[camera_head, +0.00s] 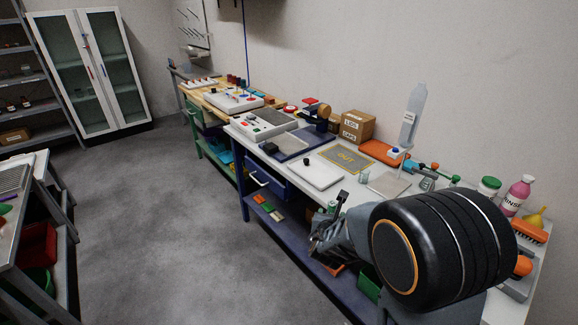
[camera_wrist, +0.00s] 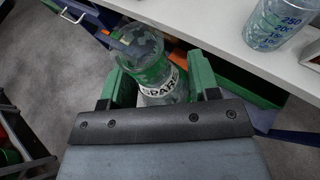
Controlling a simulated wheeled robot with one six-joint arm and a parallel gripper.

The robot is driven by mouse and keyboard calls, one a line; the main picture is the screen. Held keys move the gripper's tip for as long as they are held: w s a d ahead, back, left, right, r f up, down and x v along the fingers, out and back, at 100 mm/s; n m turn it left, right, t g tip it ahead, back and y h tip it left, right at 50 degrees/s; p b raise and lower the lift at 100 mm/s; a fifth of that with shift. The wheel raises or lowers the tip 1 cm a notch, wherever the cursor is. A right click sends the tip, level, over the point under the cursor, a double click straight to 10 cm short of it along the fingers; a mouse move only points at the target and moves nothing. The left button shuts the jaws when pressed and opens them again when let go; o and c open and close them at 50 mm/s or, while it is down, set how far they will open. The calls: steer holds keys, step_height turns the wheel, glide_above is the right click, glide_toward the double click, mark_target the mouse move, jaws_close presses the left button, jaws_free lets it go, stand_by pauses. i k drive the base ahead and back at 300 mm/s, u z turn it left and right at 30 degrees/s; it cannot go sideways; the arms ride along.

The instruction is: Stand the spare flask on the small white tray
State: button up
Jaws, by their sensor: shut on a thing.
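The spare flask (camera_wrist: 150,70) is clear glass with a white band that reads "SPARE", seen in the wrist view. My gripper (camera_wrist: 160,82) is shut on it, with one green finger on each side of the flask. The flask is in front of the bench edge, over the lower part. In the head view my gripper (camera_head: 326,232) is at the front of the bench, and the flask is too small there to make out clearly. A low white tray-like slab (camera_head: 318,175) lies on the bench with a small dark thing at its far left.
A graduated glass vessel (camera_wrist: 274,22) stands near the bench edge; it shows small in the head view (camera_head: 363,177). A grey-based stand (camera_head: 389,185), the yellow-framed "OUT" mat (camera_head: 346,158), an orange tray (camera_head: 380,151) and boxes (camera_head: 357,125) are close by. A shelf (camera_head: 285,228) lies below.

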mark_target(320, 179)
steer(key=u, duration=0.7)
steer(key=i, duration=1.2)
steer(key=u, duration=0.45)
